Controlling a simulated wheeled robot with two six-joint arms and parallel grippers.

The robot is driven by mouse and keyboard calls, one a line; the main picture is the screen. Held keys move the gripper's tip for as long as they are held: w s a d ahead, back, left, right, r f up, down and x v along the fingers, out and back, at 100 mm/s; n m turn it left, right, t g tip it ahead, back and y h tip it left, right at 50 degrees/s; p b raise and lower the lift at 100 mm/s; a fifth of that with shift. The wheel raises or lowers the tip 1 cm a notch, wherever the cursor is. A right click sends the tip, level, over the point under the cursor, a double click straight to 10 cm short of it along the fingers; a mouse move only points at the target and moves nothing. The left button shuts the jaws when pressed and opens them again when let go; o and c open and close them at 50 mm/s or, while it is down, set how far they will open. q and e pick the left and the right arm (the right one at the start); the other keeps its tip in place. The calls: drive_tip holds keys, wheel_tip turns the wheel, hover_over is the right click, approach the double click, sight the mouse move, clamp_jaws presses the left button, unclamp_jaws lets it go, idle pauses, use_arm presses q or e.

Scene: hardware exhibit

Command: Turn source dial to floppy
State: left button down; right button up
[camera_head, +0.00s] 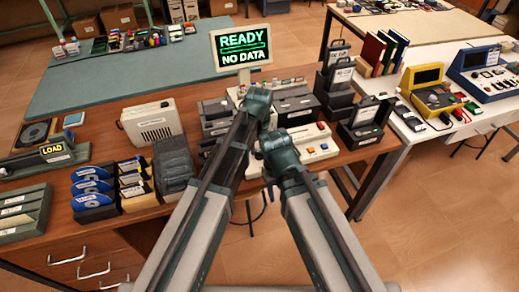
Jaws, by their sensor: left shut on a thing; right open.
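The console (322,152) is a pale panel with red and white buttons near the front edge of the wooden table. Above it a green-lit sign (241,48) reads READY, NO DATA. My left gripper (259,103) is over the back of the console, shut on what seems to be the source dial. The gripper hides the dial, so its pointer and labels cannot be read. My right gripper (279,147) is lower and nearer, open over the console's left part, and hides the surface beneath it.
Dark drive units (297,106) stand right behind the grippers. A beige box (151,122), disk holders (93,186) and a LOAD unit (52,154) fill the table's left. Dark cases (365,120) stand at its right end. A white table (418,133) holds a yellow device (434,97).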

sight(259, 152)
idle(0.5)
use_arm(q)
drive_tip(key=shift+c, duration=2)
unclamp_jaws()
drive_tip(key=shift+r, duration=0.15)
wheel_tip(259, 152, up, 14)
drive_tip(key=p, duration=1.4)
drive_tip(key=shift+f, duration=0.2)
drive_tip(key=shift+s+f, duration=0.1)
